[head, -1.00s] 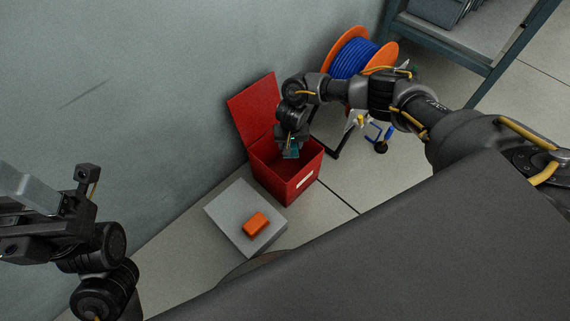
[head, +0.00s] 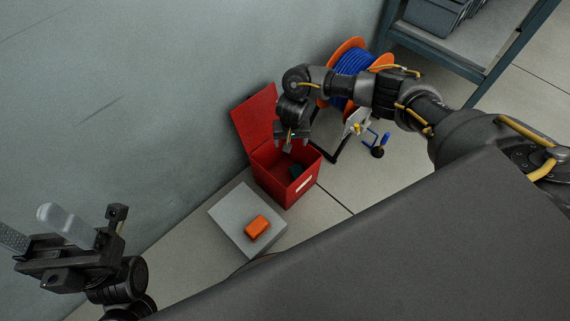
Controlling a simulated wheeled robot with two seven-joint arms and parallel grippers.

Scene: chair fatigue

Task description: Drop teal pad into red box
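The red box (head: 272,186) stands on the floor by the wall with its lid open against the wall side. A small dark teal pad (head: 296,171) lies inside the box, near its right wall. My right gripper (head: 291,146) is above the box opening, pointing down, with its fingers apart and nothing between them. The pad is below it and apart from it.
A grey block (head: 229,210) with an orange pad (head: 257,227) on it stands in front of the box. A blue cable reel (head: 352,63) with orange flanges stands behind. A shelf (head: 480,72) is at the upper right.

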